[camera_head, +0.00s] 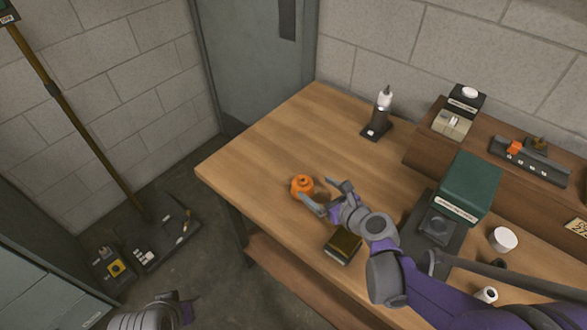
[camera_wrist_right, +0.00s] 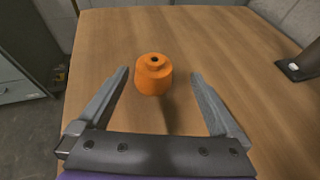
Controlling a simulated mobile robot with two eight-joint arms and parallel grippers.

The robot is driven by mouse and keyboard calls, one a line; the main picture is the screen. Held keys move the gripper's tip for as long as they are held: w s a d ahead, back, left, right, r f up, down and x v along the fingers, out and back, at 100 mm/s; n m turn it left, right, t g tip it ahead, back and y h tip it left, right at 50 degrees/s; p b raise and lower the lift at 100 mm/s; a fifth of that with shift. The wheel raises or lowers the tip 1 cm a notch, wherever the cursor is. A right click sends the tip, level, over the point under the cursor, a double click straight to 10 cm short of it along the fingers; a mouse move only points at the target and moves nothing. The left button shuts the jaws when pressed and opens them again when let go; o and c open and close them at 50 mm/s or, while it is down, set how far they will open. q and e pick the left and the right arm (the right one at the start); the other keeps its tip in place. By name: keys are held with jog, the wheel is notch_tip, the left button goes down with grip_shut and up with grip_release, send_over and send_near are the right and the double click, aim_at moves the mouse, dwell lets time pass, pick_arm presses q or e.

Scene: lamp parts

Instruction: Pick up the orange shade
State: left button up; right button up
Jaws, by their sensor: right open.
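The orange shade (camera_head: 302,185) stands upright on the wooden table, left of centre in the head view. It is a small rounded cylinder with a narrow neck and a dark hole on top. My right gripper (camera_head: 327,196) is open beside it. In the right wrist view the shade (camera_wrist_right: 153,75) shows ahead, between the lines of the two open fingers of the right gripper (camera_wrist_right: 158,73), nearer the left finger. No finger appears to touch it. Part of my left arm shows at the bottom of the head view, but its gripper fingers are not clearly seen.
A dark box with a yellowish top (camera_head: 343,245) sits near the table's front edge. A bottle on a black stand (camera_head: 379,116) is farther back. A green box (camera_head: 468,187) and a white round item (camera_head: 503,239) stand at right. The table's left part (camera_head: 260,150) is clear.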

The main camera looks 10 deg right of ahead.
aim_at(307, 183)
jog(key=x, duration=0.4)
jog(key=shift+w+a+f, duration=0.2)
jog(key=shift+w, duration=0.05)
jog(key=shift+a+x, duration=0.1)
jog(key=shift+x, duration=1.3)
jog(key=shift+a+x, duration=0.15)
jog(key=shift+x, duration=1.2)
jog(key=shift+s+f, duration=0.2)
jog(key=c, duration=1.4)
jog(key=shift+o, duration=0.2)
